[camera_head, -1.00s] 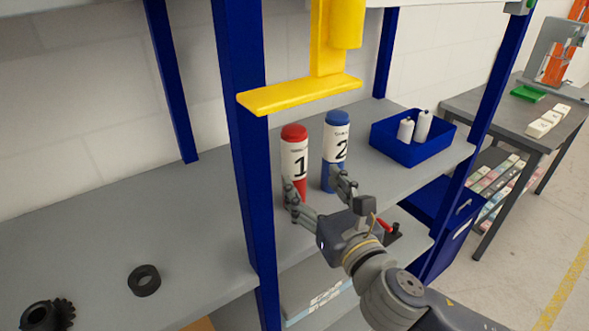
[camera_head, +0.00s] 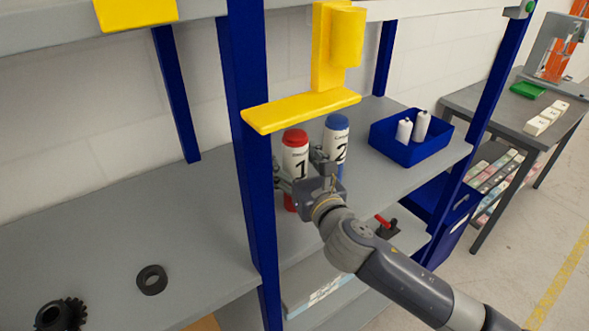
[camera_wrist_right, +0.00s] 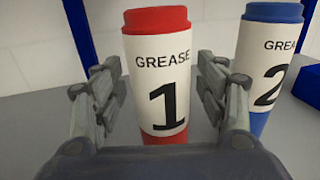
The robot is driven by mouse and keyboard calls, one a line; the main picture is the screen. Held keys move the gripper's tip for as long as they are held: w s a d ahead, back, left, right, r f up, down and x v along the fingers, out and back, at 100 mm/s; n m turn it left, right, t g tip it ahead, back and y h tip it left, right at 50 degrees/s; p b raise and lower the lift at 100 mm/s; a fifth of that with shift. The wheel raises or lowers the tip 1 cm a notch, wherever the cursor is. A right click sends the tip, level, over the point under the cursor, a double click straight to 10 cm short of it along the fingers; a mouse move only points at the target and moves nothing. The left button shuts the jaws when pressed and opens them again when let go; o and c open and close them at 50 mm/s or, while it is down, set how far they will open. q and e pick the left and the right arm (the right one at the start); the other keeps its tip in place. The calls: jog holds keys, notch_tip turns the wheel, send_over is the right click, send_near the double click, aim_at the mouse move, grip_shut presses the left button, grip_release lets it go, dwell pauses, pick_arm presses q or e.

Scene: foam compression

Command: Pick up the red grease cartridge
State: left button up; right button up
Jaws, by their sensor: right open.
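The red grease cartridge (camera_head: 295,148) stands upright on the grey shelf, with a white label marked 1. In the right wrist view the red cartridge (camera_wrist_right: 158,75) stands between the two fingers of my right gripper (camera_wrist_right: 160,95). The fingers are open, one on each side of it, with small gaps visible. In the head view my right gripper (camera_head: 300,172) reaches in from the front and hides part of the cartridge's lower body. The blue grease cartridge (camera_head: 336,140), marked 2, stands just right of it; it also shows in the wrist view (camera_wrist_right: 264,65), beside the right finger. My left gripper is not in view.
A blue upright post (camera_head: 250,150) stands close on the left. A blue bin (camera_head: 390,145) with white bottles is at right. A black ring (camera_head: 152,280) and gear (camera_head: 60,315) lie on the left shelf.

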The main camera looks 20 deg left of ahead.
jog(key=c, duration=1.2)
jog(key=shift+r, duration=0.1)
jog(key=c, duration=0.3)
jog(key=shift+r, duration=0.15)
